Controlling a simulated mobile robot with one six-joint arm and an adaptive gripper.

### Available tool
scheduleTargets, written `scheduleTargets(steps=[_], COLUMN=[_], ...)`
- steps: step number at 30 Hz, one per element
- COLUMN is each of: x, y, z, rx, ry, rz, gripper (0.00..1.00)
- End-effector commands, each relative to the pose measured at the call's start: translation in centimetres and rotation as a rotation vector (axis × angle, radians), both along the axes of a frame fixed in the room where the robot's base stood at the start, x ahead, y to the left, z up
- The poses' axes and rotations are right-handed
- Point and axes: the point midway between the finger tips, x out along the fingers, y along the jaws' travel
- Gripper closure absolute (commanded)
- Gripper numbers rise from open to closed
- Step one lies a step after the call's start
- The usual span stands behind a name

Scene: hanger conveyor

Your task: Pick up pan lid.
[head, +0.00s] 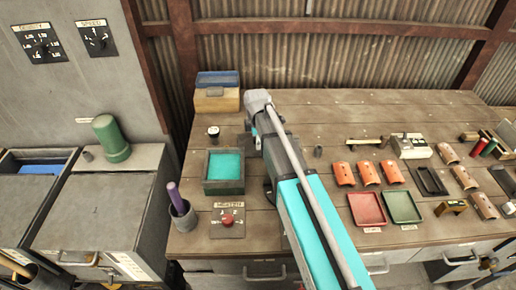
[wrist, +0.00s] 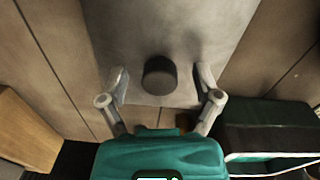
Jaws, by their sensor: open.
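The pan lid (wrist: 150,28) is a flat grey plate with a dark round knob (wrist: 160,75), seen from above in the wrist view. My gripper (wrist: 160,72) is open, with one finger on each side of the knob and gaps between. Whether the fingers reach down to knob height is hard to tell. In the head view my arm hides most of the lid area and the fingers. The dark square pan (head: 224,187) with bright teal contents stands left of my arm; part of a dark-rimmed container shows at the right of the wrist view (wrist: 265,113).
A wooden box (head: 217,103) with a blue top stands at the back left. A red-button panel (head: 227,221) and a cup (head: 183,218) with a purple rod are at the front left. Orange curved pieces (head: 367,173) and red and green trays (head: 402,206) lie to the right.

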Motion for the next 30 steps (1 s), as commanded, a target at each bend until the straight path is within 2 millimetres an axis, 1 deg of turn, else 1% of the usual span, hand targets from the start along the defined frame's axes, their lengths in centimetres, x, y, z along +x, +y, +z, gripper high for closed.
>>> scheduleTargets(steps=[2,20,23,24,26,30], x=[0.00,0.00,0.00,0.00,-0.01,-0.01], y=[0.02,0.07,0.08,0.08,0.09,0.09], z=[-0.30,-0.25,-0.25,-0.25,-0.25,-0.26], rx=[0.000,0.000,0.000,0.000,0.000,0.000], ry=[0.000,0.000,0.000,0.000,0.000,0.000], rz=[0.000,0.001,0.001,0.001,0.001,0.001], gripper=[0.18,0.18,0.35,0.42,0.53,0.79])
